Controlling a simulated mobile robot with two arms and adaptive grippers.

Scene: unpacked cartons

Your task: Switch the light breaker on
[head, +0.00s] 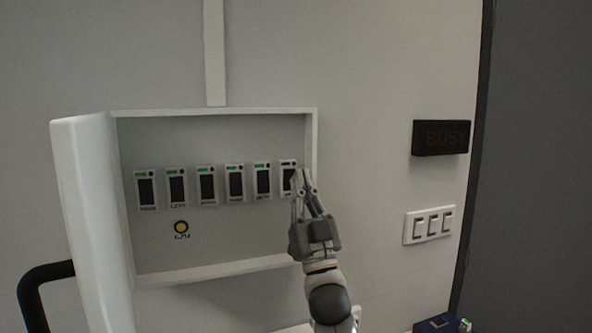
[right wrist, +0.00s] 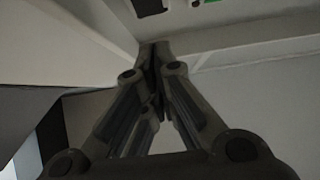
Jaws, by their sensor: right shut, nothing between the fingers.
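A row of several breakers sits in an open white wall box (head: 215,113). Each has a dark face, and the small labels are too blurred to read, so I cannot tell which is the light breaker. The leftmost breaker (head: 146,189) and the second breaker (head: 176,187) are clear of my arm. My right gripper (head: 303,174) is shut and empty in front of the rightmost breaker (head: 287,177), partly covering it; contact cannot be told. In the right wrist view its fingertips (right wrist: 154,46) meet below the box's pale edge. My left gripper is not in view.
The box's door (head: 88,220) stands open at left. A round yellow button (head: 181,227) is below the breakers. A black curved bar (head: 40,275) is at lower left.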

